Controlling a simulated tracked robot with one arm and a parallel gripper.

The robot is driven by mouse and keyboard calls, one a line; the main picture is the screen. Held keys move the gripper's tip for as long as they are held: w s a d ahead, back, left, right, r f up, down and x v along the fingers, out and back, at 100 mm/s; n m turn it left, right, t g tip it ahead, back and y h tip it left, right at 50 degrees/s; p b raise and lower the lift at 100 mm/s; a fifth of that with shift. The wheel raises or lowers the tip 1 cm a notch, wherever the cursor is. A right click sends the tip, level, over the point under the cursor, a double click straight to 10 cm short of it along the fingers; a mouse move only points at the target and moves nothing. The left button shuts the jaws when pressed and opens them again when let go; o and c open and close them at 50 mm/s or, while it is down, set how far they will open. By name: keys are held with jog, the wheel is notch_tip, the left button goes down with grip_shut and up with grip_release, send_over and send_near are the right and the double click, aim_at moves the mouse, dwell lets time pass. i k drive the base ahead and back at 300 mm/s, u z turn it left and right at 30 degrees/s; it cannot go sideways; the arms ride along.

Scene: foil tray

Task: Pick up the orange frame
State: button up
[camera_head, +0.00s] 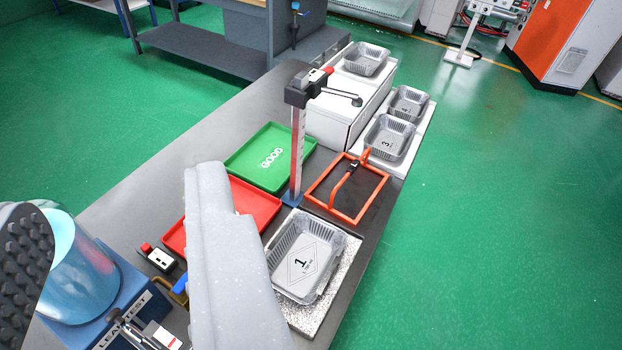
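The orange frame (372,200) is a thin rectangle with a raised handle bar across it. It lies on a dark surface at the right side of the grey bench, right of an upright measuring post. My gripper shows large in the foreground: a dark studded pad at the left edge and a pale grey finger-like part left of centre. The space between them (115,195) is wide and holds nothing. The gripper is apart from the frame, nearer the camera and to its left. The pale part hides some of the bench and the red tray.
A foil tray marked 1 (300,278) sits on a speckled plate just in front of the frame. The measuring post (297,150), green tray (254,175) and red tray (268,207) stand left of it. More foil trays (375,158) sit behind. A blue leak tester (100,325) is lower left.

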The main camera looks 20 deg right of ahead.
aim_at(356, 162)
jog(key=u, duration=1.75)
jog(key=k, duration=1.65)
jog(key=z, duration=1.9)
jog(key=i, duration=1.7)
jog(key=u, duration=0.05)
